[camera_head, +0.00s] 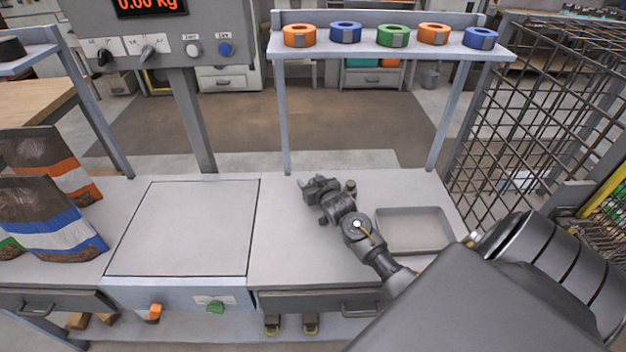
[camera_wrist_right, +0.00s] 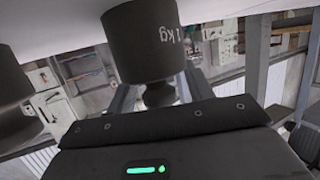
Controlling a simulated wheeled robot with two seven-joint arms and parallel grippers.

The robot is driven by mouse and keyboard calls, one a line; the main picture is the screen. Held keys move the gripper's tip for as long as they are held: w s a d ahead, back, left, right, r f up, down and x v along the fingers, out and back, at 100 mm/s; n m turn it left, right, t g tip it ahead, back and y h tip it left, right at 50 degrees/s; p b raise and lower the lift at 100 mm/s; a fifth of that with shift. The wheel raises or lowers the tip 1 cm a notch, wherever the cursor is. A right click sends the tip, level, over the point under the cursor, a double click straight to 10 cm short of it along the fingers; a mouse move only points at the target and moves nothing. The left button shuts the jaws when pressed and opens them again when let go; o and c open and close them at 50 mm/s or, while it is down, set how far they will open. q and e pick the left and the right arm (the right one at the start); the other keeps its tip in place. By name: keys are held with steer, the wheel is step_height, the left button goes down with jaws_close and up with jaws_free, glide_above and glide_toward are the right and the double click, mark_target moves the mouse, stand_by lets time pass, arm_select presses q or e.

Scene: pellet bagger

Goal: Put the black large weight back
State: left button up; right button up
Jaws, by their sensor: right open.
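A black weight (camera_wrist_right: 145,45) marked "1kg" shows upside down in the right wrist view, its base against the pale surface. Its narrow knob points towards my right gripper and shows between the two open fingers. I cannot tell whether they touch it. In the head view my right gripper (camera_head: 320,194) is low over the bench, left of the grey tray (camera_head: 446,248). Dark shapes crowd around it there, and I cannot clearly separate the weight from the gripper. Another dark rounded object (camera_wrist_right: 12,105) is at the left edge of the wrist view. My left gripper is not in view.
A square plate (camera_head: 185,228) lies left of the gripper, with filled bags (camera_head: 50,215) beyond it. A shelf (camera_head: 390,47) with several coloured tape rolls stands behind. A wire fence (camera_head: 520,110) bounds the right. The bench between plate and gripper is clear.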

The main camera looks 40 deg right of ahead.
steer(key=v, duration=1.2)
steer(key=shift+r, duration=0.2)
